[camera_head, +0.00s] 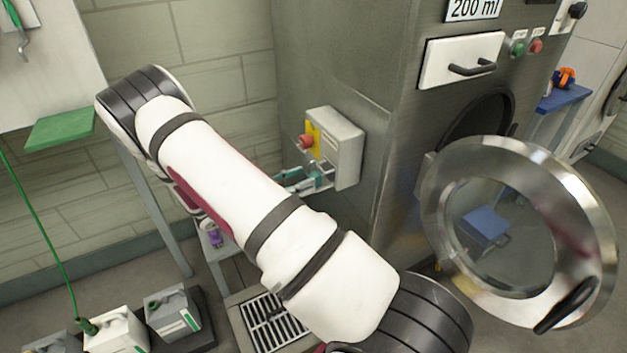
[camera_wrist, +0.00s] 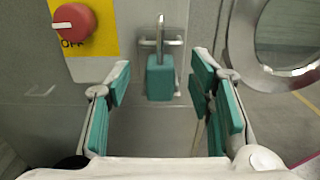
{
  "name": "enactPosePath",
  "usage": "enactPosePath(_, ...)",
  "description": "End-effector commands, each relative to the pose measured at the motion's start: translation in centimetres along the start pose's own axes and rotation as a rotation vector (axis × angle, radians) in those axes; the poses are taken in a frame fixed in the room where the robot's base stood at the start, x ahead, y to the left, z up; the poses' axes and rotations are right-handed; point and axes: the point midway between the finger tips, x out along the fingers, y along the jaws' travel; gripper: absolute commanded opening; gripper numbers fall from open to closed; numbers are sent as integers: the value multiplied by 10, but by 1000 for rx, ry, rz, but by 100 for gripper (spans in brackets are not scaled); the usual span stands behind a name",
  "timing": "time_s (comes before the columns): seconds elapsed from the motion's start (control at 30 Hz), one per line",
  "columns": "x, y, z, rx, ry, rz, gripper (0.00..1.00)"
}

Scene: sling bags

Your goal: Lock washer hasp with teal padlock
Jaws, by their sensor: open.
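The teal padlock (camera_wrist: 160,78) hangs upright in the middle of the wrist view, its metal shackle rising above the body. A metal bracket, likely the hasp (camera_wrist: 174,43), is right behind the shackle. I cannot tell whether the shackle passes through it or is closed. My gripper (camera_wrist: 161,88) is open, its teal-padded fingers left and right of the padlock with clear gaps. In the head view my gripper (camera_head: 303,180) is at the side of the grey switch box (camera_head: 345,145), partly hidden by my arm. I cannot pick out the padlock there.
A red OFF knob (camera_wrist: 73,22) on a yellow plate is close to the left finger. The washer's round door (camera_head: 440,200) stands open to the right. A floor grate (camera_head: 270,322) and several canisters (camera_head: 117,330) are low at the left. Open floor lies beyond the door.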

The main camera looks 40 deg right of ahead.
Motion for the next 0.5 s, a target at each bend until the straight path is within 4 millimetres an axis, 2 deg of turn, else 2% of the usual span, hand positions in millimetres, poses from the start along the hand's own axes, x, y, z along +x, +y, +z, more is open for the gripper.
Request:
enactPosePath(0.1,19,0,0,-1,0,-2,48)
enactPosePath(0.2,28,-1,0,0,1,-2,48)
enactPosePath(0.4,29,0,0,0,1,0,48)
enactPosePath(0.43,29,0,0,0,1,0,46)
enactPosePath(0.5,29,0,0,0,1,0,30)
